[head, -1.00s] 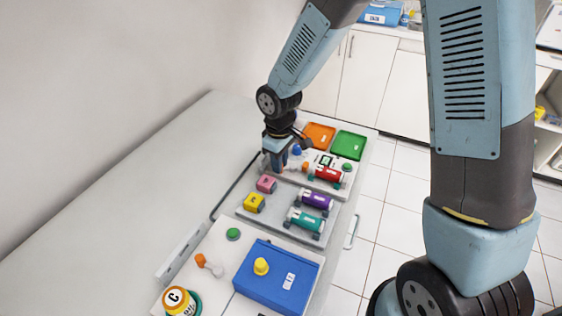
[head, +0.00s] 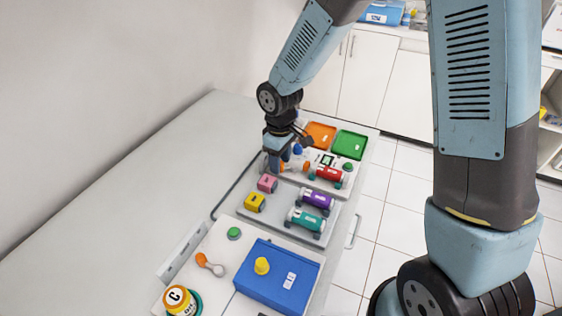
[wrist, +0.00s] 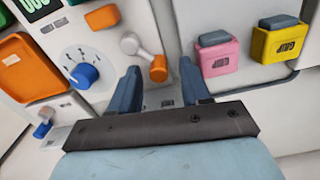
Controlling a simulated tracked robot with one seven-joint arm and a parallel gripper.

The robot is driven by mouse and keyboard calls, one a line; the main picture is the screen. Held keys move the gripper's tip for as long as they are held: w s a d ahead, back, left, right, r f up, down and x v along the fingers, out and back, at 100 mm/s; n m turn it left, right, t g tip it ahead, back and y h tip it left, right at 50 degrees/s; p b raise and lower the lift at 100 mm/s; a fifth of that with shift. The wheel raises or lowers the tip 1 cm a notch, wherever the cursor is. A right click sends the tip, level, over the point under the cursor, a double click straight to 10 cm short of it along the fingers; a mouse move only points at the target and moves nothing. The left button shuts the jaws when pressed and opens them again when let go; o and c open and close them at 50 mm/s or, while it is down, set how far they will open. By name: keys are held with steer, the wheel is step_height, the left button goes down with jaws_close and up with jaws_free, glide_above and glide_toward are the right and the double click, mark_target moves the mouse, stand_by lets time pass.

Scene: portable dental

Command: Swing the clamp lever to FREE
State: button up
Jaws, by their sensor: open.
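A lever with a white arm and an orange tip (wrist: 158,68) is mounted on a white panel (wrist: 105,45) in the wrist view. Its arm slants from the pivot at upper left down to the tip at lower right. My gripper (wrist: 160,72) is open, and the orange tip appears between its two blue fingertips. I cannot tell whether they touch it. In the head view, my gripper (head: 280,170) is low over the far panel and partly hides it. A second orange-tipped lever (head: 208,264) is on the near panel. No FREE marking is readable.
A blue dial (wrist: 84,75) and an orange tray (wrist: 24,68) lie left of the lever. Pink (wrist: 216,55) and yellow (wrist: 278,42) blocks stand to the right. Red (head: 328,174), purple (head: 316,200) and teal (head: 306,221) cylinders line the bench's right side. The bench's left side is clear.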

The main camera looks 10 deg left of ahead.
step_height(320, 180, up, 13)
stand_by(0.4)
steer(key=shift+r, duration=0.1)
steer(key=s+d+r+m+t, duration=0.1)
steer(key=s+d+r+m, duration=0.15)
steer(key=d+r, duration=0.5)
steer(key=s+d+r+m+t, duration=0.15)
steer(key=d+r+m, duration=0.25)
steer(key=d, duration=0.6)
steer(key=s+d+r+m+t, duration=0.1)
steer(key=s+d+r+m, duration=0.1)
steer(key=s+d, duration=0.3)
steer(key=s+d+r+m+t, duration=0.2)
steer(key=s+d+r+m, duration=0.1)
steer(key=s+d, duration=0.3)
steer(key=shift+d+r+m, duration=0.25)
steer(key=shift+d+m, duration=0.5)
